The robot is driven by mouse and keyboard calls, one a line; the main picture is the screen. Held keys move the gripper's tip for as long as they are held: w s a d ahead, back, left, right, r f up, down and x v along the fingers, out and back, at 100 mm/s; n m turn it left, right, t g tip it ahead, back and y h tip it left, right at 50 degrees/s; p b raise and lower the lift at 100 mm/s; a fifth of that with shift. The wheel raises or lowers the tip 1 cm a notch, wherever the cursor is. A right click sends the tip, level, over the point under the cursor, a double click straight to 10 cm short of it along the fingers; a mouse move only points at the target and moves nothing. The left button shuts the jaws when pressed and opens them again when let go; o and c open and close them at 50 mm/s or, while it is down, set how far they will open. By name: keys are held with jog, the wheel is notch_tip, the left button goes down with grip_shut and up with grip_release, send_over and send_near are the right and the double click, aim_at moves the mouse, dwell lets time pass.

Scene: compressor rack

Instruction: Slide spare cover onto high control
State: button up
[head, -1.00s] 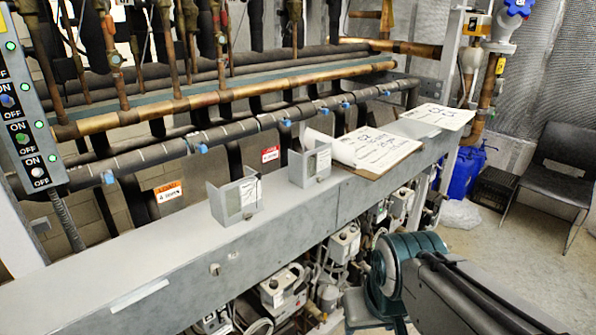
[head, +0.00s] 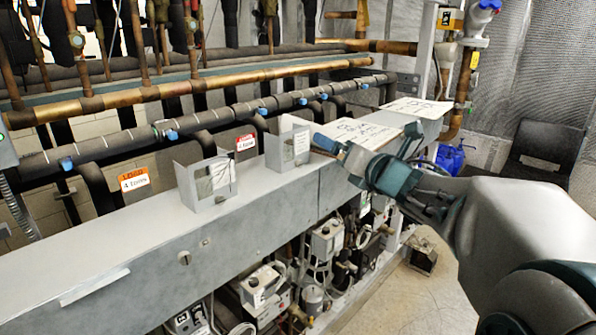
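Two grey, open-sided sheet-metal covers stand on the long grey beam: a nearer cover (head: 208,183) and a farther cover (head: 288,146) to its right. I cannot tell which one is the spare. My gripper (head: 338,162) is just right of the farther cover, above the beam, beside the clipboard. Its fingers look spread with nothing between them, and it appears apart from the cover. Pale control boxes hang under the beam, one at the middle (head: 327,238) and one lower left (head: 263,286). No label shows which is the high control.
The beam (head: 120,250) is bare at left. A clipboard with papers (head: 375,132) and a white sheet (head: 418,107) lie on its right end. Copper pipes (head: 200,84) and dark insulated pipes run behind. A chair (head: 540,150) stands at the right.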

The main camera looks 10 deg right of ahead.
aim_at(296, 147)
jog(key=w+a+n+y, duration=0.1)
jog(key=w+a+n, duration=0.1)
jog(key=n, duration=0.1)
jog(key=w+a+f+n+g+y, duration=0.1)
jog(key=w+a+n+y, duration=0.1)
jog(key=a+n, duration=0.1)
jog(key=w+a+f+n+g+y, duration=0.1)
jog(key=w+a+n+y, duration=0.1)
jog(key=a+n, duration=0.1)
jog(key=shift+n+b, duration=0.3)
jog(key=shift+n, duration=0.1)
jog(key=shift+x, duration=0.9)
jog(key=shift+r, duration=0.15)
jog(key=c, duration=0.8)
jog(key=shift+r, duration=0.1)
